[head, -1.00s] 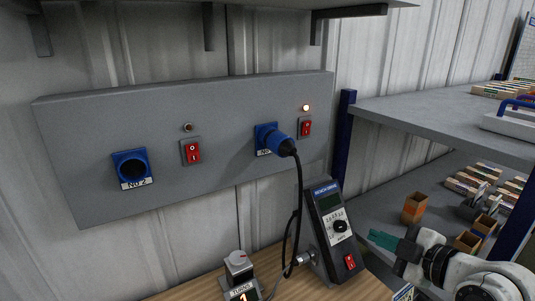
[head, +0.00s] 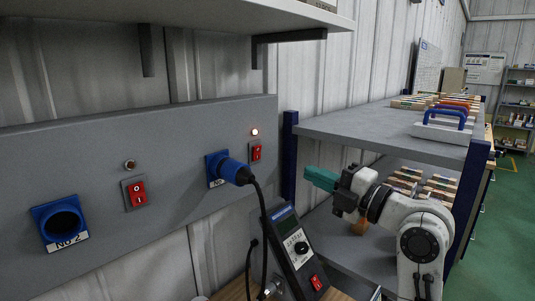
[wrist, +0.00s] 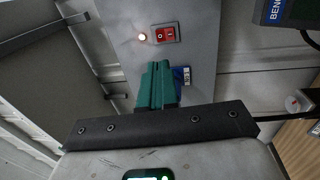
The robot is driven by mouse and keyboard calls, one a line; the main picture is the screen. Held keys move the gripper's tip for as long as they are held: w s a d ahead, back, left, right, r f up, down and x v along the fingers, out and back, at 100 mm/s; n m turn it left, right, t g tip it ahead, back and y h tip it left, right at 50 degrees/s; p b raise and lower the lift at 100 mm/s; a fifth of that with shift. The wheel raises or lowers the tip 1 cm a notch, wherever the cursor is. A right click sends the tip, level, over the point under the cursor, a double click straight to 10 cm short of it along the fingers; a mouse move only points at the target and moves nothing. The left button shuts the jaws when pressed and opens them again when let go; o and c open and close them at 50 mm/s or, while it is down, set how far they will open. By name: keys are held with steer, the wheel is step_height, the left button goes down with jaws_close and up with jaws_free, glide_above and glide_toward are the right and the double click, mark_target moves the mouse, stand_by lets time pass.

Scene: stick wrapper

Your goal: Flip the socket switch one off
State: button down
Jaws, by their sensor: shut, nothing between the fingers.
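The red rocker switch one (head: 256,152) is on the grey wall panel (head: 180,135), above and right of the blue socket (head: 214,168) that holds a blue plug (head: 236,173). The lamp (head: 254,132) above this switch is lit. My gripper (head: 308,175) has teal fingers, shut and empty, apart from the panel and to the right of the switch. In the wrist view the switch (wrist: 166,34) and its lit lamp (wrist: 142,37) lie beyond the shut fingertips (wrist: 158,65). The fingers partly hide the blue socket there.
A second red switch (head: 137,194) with a dark lamp (head: 130,165) is beside the empty NO 2 socket (head: 61,223). A black bench drive box (head: 295,247) and its cable stand below the panel. A blue shelf post (head: 289,155) is close behind my gripper.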

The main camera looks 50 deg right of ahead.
mark_target(259, 148)
steer(key=w+p, duration=0.1)
steer(key=w, duration=0.3)
steer(key=w+r+p, duration=0.1)
steer(key=w+p, duration=0.1)
steer(key=w, duration=0.2)
steer(key=w+p, duration=0.2)
steer(key=w, duration=0.2)
steer(key=shift+w+a+r, duration=0.2)
steer(key=shift+a+r, duration=0.05)
steer(key=shift+r, duration=0.1)
steer(key=shift+w, duration=0.35)
steer(key=shift+f, duration=0.1)
steer(key=shift+w+b, duration=0.2)
steer(key=shift+b, duration=0.45)
steer(key=shift+w+b, duration=0.1)
steer(key=shift+b, duration=0.55)
steer(key=shift+r+p, duration=0.35)
steer(key=shift+p, duration=0.1)
steer(key=shift+a, duration=0.1)
